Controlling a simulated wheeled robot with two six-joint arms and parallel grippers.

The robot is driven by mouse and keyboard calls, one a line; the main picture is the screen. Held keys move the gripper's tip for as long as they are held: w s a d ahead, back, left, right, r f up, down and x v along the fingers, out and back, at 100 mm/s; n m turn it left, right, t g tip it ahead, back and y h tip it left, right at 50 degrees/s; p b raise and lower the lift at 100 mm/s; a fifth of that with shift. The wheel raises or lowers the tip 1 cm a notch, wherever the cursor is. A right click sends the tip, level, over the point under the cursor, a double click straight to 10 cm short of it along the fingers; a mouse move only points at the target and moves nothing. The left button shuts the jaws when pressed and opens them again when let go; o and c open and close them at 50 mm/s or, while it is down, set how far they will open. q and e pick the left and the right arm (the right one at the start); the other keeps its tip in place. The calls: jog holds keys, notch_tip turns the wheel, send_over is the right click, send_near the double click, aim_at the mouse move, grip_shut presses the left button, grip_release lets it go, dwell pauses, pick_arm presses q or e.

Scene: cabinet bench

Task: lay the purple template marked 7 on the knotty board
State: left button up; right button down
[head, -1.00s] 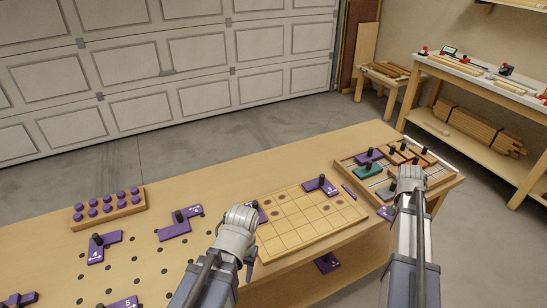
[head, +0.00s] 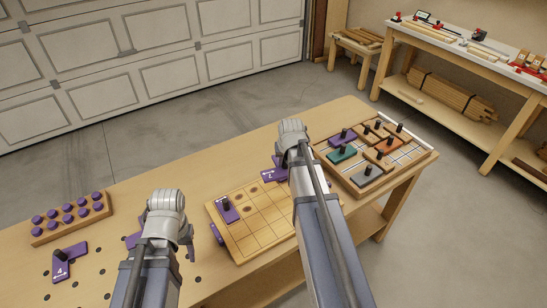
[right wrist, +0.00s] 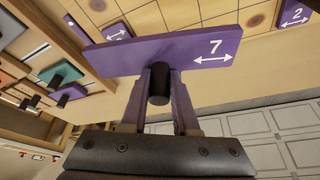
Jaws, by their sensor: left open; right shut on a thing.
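The purple template marked 7 (right wrist: 200,50) is held by its black knob in my right gripper (right wrist: 158,95). In the head view this gripper (head: 287,158) and the template (head: 269,175) are over the far right part of the knotty board (head: 262,240). In the right wrist view the template appears raised above the bench. The board is pale, gridded and has dark knots. A purple template with a black knob (head: 228,212) lies on its left part; a template marked 2 (right wrist: 296,13) shows in the right wrist view. My left gripper (head: 183,238) is open, left of the board; its fingertips are partly hidden.
A tray of coloured knobbed pieces (head: 340,172) stands right of the board. Another purple template (right wrist: 117,32) shows partly behind the held one. A rack of purple pegs (head: 100,212) and a template marked 4 (head: 62,270) are at the left. The bench behind the board is clear.

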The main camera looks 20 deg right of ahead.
aim_at(274, 169)
jog(key=a, duration=0.1)
jog(key=a+n, duration=0.1)
jog(key=a+r+n, duration=0.1)
jog(key=a, duration=0.1)
jog(key=shift+w+t+y, duration=0.25)
jog(key=shift+t+y, duration=0.05)
jog(key=shift+y, duration=0.1)
pick_arm(q)
jog(key=shift+f+b, duration=0.85)
jog(key=shift+b, duration=0.2)
pick_arm(e)
jog(key=shift+d+f, duration=0.1)
jog(key=shift+f, duration=1.15)
pick_arm(q)
jog(key=shift+f, duration=0.15)
pick_arm(e)
jog(key=shift+f, duration=0.15)
pick_arm(q)
notch_tip(274, 169, down, 7)
jog(key=b, duration=0.7)
pick_arm(e)
jog(key=f, duration=0.7)
jog(key=shift+s, duration=0.25)
pick_arm(q)
jog(key=shift+f+b, duration=0.65)
jog(key=shift+b, duration=0.15)
pick_arm(e)
jog(key=shift+f, duration=0.6)
